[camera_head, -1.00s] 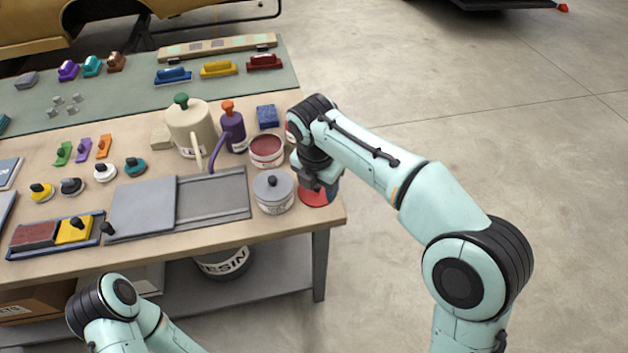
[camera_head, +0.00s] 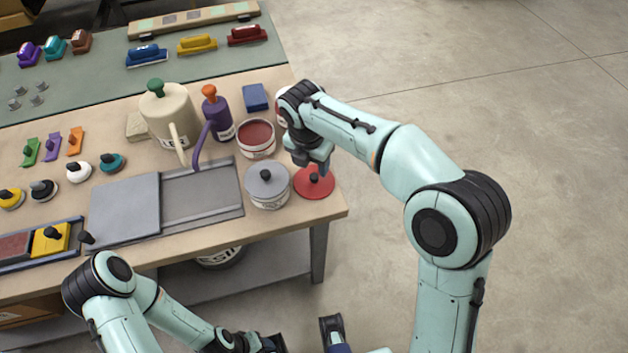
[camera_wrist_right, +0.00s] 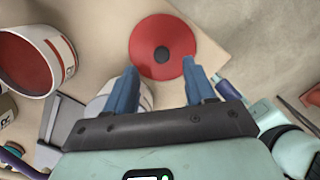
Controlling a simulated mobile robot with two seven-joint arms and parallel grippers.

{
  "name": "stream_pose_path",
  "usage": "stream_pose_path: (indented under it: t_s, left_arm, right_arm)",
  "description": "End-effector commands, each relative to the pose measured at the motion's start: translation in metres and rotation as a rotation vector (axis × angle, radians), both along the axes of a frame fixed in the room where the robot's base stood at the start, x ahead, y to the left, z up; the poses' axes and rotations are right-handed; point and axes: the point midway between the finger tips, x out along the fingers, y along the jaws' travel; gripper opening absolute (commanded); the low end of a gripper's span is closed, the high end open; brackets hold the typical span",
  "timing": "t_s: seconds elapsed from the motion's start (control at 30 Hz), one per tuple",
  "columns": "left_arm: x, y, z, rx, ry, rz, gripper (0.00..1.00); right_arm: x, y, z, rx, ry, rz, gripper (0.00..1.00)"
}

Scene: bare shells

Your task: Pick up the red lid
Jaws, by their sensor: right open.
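The red lid (camera_head: 316,188), a flat disc with a dark knob, lies at the table's right front corner. In the right wrist view, the red lid (camera_wrist_right: 165,28) is just beyond the fingertips, and its knob shows in line with the gap between them. My right gripper (camera_head: 319,166) is above and close to the lid's back edge, partly covering it. In the right wrist view, my right gripper (camera_wrist_right: 160,69) is open, with nothing between its fingers. My left arm reaches in at the bottom, its gripper end (camera_head: 262,342) partly cut off by the frame edge.
A white pot with a grey lid (camera_head: 267,182) stands just left of the red lid. An open pot of red contents (camera_head: 256,139) stands behind it. A grey tray (camera_head: 200,190) lies further left. Open floor (camera_head: 540,200) is to the right.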

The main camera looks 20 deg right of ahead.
Motion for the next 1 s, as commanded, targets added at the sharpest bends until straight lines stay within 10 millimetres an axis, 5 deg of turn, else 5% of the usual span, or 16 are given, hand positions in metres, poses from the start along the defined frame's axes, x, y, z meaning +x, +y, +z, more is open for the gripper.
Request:
stream_pose_path:
  t_s: [0.3, 0.63, 0.8, 1.0]
  left_arm:
    - [-0.002, 0.0, -0.008, 0.0, 0.002, 0.0, 0.57]
    - [-0.002, 0.0, -0.009, 0.0, 0.002, 0.0, 0.57]
    - [-0.002, 0.0, -0.009, 0.0, 0.002, 0.0, 0.57]
    - [-0.002, 0.0, -0.009, 0.0, 0.002, 0.0, 0.57]
  right_arm:
    - [0.001, -0.004, -0.044, -0.002, 0.003, 0.001, 0.54]
    - [0.003, -0.005, -0.051, 0.0, 0.0, 0.0, 0.54]
    - [0.003, -0.005, -0.05, 0.0, 0.0, 0.0, 0.0]
    - [0.003, -0.005, -0.05, 0.0, 0.0, 0.0, 0.0]
